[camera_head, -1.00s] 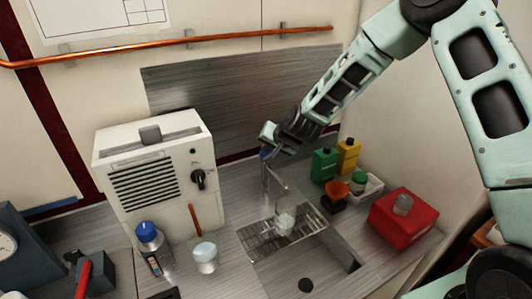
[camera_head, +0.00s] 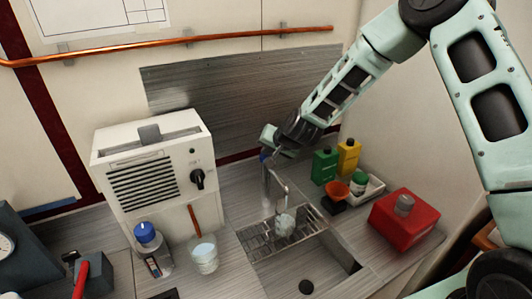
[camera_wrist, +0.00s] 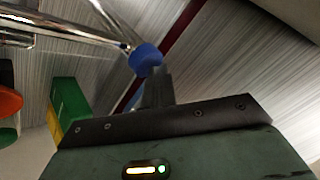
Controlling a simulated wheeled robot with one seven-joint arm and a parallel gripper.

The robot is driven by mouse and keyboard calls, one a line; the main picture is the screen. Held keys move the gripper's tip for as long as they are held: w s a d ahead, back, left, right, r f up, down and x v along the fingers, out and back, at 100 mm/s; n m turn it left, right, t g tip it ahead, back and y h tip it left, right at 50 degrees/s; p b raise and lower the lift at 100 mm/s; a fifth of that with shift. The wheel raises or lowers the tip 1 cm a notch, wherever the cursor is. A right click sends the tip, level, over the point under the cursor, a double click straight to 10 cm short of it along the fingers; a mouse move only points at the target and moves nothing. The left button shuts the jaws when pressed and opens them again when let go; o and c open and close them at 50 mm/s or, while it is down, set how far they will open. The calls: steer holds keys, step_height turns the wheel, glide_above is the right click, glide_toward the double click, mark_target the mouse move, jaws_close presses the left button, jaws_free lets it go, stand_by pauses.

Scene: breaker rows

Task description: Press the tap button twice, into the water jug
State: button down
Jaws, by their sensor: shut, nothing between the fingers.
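The metal tap (camera_head: 267,187) stands behind the sink, with its spout bent over the drying rack. Its blue button (camera_wrist: 146,58) is on top and shows clearly in the wrist view; in the head view it is small and partly hidden by my gripper. A clear vessel that looks like the water jug (camera_head: 285,225) stands upright on the rack below the spout. I cannot make out its water level. My gripper (camera_wrist: 156,82) is shut and empty. Its fingertips are right at the blue button, overlapping its lower edge in view; I cannot tell whether they touch.
Green (camera_head: 325,166) and yellow (camera_head: 348,157) bottles, an orange funnel (camera_head: 335,190) and a red canister (camera_head: 403,218) stand right of the tap. A white machine (camera_head: 155,180), a blue-capped bottle (camera_head: 147,240) and a clear cup (camera_head: 203,256) are left. The sink basin (camera_head: 306,268) is open in front.

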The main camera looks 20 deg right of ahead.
steer(key=shift+r+p, duration=0.8)
steer(key=shift+r, duration=0.45)
step_height(320, 180, up, 5)
steer(key=p, duration=0.3)
stand_by(0.5)
